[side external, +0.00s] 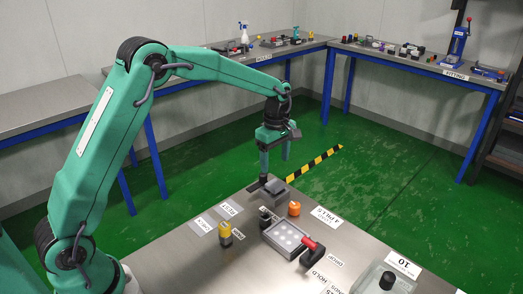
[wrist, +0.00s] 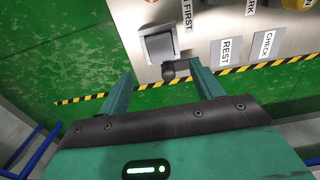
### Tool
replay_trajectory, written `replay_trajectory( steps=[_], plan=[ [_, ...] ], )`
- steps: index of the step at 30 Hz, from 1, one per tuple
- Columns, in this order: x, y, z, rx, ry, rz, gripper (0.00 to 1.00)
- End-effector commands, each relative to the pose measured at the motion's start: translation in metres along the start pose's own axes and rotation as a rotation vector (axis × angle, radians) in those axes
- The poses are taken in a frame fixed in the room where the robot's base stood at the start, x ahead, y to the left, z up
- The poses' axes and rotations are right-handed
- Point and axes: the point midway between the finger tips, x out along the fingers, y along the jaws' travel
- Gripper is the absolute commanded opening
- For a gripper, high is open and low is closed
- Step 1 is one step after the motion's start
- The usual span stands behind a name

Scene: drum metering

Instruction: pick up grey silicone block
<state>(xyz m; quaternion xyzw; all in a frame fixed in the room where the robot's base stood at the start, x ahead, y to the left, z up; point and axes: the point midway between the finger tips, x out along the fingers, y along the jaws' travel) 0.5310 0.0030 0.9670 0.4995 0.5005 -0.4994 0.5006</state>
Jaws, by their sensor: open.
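A grey, square-faced block (wrist: 159,46), which I take for the silicone block, sits near the table edge in the wrist view, just beyond my fingertips. In the side external view the grey block (side external: 276,187) is at the table's far corner, below my gripper. My gripper (side external: 274,162) is open above that corner, with nothing between its fingers. In the wrist view my gripper (wrist: 161,72) has its two fingers apart, on either side of a small black part (wrist: 169,70) lower down. The block's underside is hidden.
Labels marked REST (wrist: 230,51) and CHECK (wrist: 263,45) lie on the table. An orange-capped item (side external: 294,208), a yellow item (side external: 225,233), a tray of pale discs (side external: 287,238) and a red-handled tool (side external: 312,250) stand nearby. Green floor lies beyond the edge.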

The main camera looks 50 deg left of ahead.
Motion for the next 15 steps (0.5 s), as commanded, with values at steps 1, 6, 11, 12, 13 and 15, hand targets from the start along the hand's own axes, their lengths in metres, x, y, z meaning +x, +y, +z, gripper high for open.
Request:
replay_trajectory(
  steps=[1,6,11,12,13,15],
  plan=[
    [0.002,0.000,0.000,0.001,0.000,-0.002,0.65],
    [0.015,-0.001,0.000,0.002,0.000,-0.003,0.65],
    [0.025,-0.001,0.000,0.002,0.000,-0.001,0.65],
    [0.025,-0.001,0.000,0.002,0.000,-0.001,0.65],
    [0.026,-0.001,0.000,0.002,0.000,0.000,0.65],
    [0.026,-0.001,0.001,0.002,0.000,0.000,0.65]
  ],
)
